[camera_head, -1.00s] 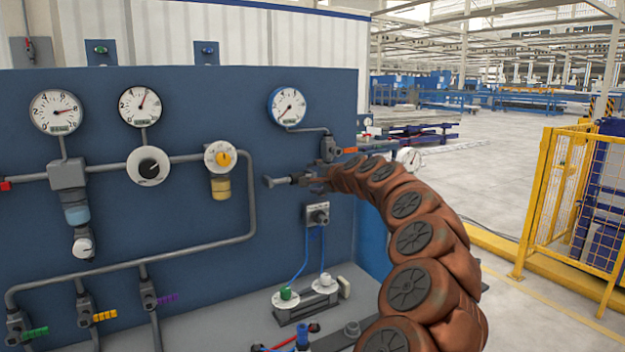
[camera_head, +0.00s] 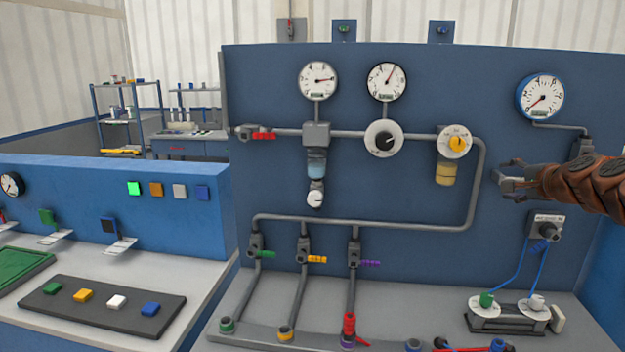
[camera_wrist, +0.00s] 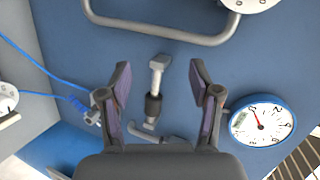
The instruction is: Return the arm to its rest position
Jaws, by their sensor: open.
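My gripper (camera_head: 510,180) is at the right of the head view, in front of the blue panel (camera_head: 400,250) and below the blue-rimmed gauge (camera_head: 541,97). My brown arm reaches in from the right edge. In the wrist view my gripper (camera_wrist: 158,75) has its two fingers spread. A grey fitting with a dark collar (camera_wrist: 154,95) shows between them, with gaps on both sides. I cannot tell its depth from the fingers. The blue-rimmed gauge also shows right of the fingers in the wrist view (camera_wrist: 262,122).
Below the arm are a grey knob box (camera_head: 546,226) with blue hoses and a fitting stand (camera_head: 508,314). Grey pipes (camera_head: 360,222) with coloured valves run across the panel. A lower bench at left holds a dark tray of coloured blocks (camera_head: 100,305).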

